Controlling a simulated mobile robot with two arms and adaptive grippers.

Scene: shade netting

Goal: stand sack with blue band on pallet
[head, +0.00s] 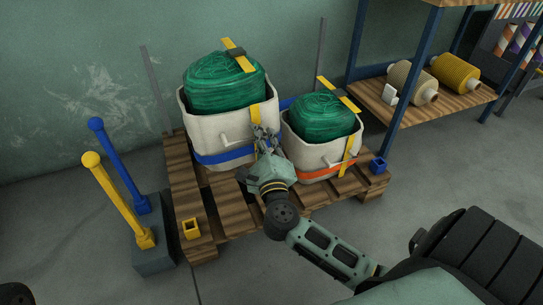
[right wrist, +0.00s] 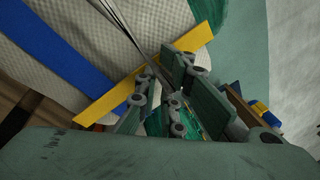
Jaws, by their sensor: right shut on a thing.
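The sack with the blue band (head: 217,157) is a pale, box-like sack filled with green netting (head: 222,84). It is nearly upright over the back left of the wooden pallet (head: 235,220); I cannot tell whether its whole base touches the boards. My right gripper (head: 266,140) is at its right front side, shut on the sack near the yellow strap (head: 255,114). In the right wrist view the fingers (right wrist: 160,92) are close against the pale cloth, with the blue band (right wrist: 70,60) and yellow strap (right wrist: 112,100) beside them. My left gripper is not in view.
A second sack with an orange band (head: 313,174) stands close on the right. A yellow post (head: 118,200) and a blue post (head: 120,165) rise left of the pallet. A shelf with yarn spools (head: 455,74) is at right. The pallet's front boards are mostly clear.

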